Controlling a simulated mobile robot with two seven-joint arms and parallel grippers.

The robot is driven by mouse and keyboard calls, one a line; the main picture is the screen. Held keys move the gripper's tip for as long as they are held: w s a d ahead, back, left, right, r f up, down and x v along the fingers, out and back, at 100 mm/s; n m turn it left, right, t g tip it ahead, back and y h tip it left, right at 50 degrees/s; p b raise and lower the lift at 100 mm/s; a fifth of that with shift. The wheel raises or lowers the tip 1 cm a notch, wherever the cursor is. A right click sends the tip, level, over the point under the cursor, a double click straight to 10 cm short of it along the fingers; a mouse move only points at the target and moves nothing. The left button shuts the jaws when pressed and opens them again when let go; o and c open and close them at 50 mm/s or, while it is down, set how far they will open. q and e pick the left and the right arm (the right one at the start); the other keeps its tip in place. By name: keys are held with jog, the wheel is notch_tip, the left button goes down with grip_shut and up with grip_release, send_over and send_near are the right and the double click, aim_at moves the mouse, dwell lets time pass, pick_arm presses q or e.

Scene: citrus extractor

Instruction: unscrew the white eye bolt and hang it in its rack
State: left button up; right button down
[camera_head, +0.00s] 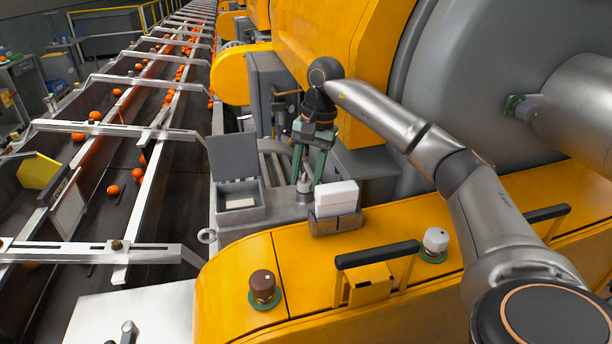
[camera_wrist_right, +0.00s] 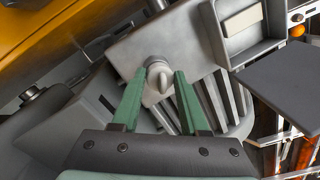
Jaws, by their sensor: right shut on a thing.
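My right gripper (camera_head: 304,186) reaches down over the grey machine top in the head view. Its green fingers are closed around a small pale eye bolt (camera_head: 304,184) that stands on a grey block. In the right wrist view the bolt (camera_wrist_right: 159,82) sits between the fingertips of my gripper (camera_wrist_right: 159,78), over a flat grey plate; its head looks pale grey-white. Its thread is hidden. I cannot pick out its rack with certainty. My left gripper is not in view.
An open grey box (camera_head: 238,205) with a raised lid is left of the gripper. A white block in a grey holder (camera_head: 337,224) stands close on the right. A black-handled bar (camera_head: 377,254), brown knob (camera_head: 263,287) and white knob (camera_head: 436,240) are on the yellow cover.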

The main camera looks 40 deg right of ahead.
jog(key=c, duration=0.6)
grip_release()
jog(key=shift+c, duration=0.2)
jog(key=m, duration=0.6)
jog(key=shift+a+t+h, duration=0.1)
jog(key=shift+t+h, duration=0.2)
jog(key=shift+h, duration=0.1)
jog(key=m+h, duration=0.1)
jog(key=m, duration=0.5)
jog(key=shift+a, duration=0.1)
jog(key=shift+c, duration=0.2)
